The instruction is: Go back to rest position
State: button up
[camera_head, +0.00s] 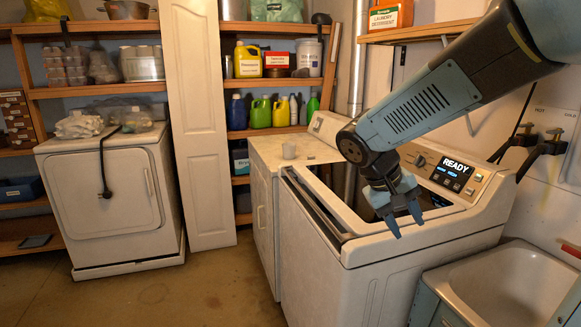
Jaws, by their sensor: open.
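My gripper (404,224) hangs from my blue-grey arm, which reaches in from the upper right. Its fingers point down and are apart, with nothing between them. It is over the front right part of the white washing machine (330,262), near the machine's open top. The gripper covers part of the machine's opening, and I cannot see what is inside.
A utility sink (515,290) stands at the lower right. A white dryer (105,195) and shelves of bottles stand at the back. The floor (215,285) at the front left is clear.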

jog(key=s+r+m+t+y, duration=0.1)
jog(key=s+r+t+y, duration=0.4)
jog(key=s, duration=0.6)
jog(key=shift+r+y, duration=0.5)
jog(key=shift+c, duration=0.2)
dwell(1.4)
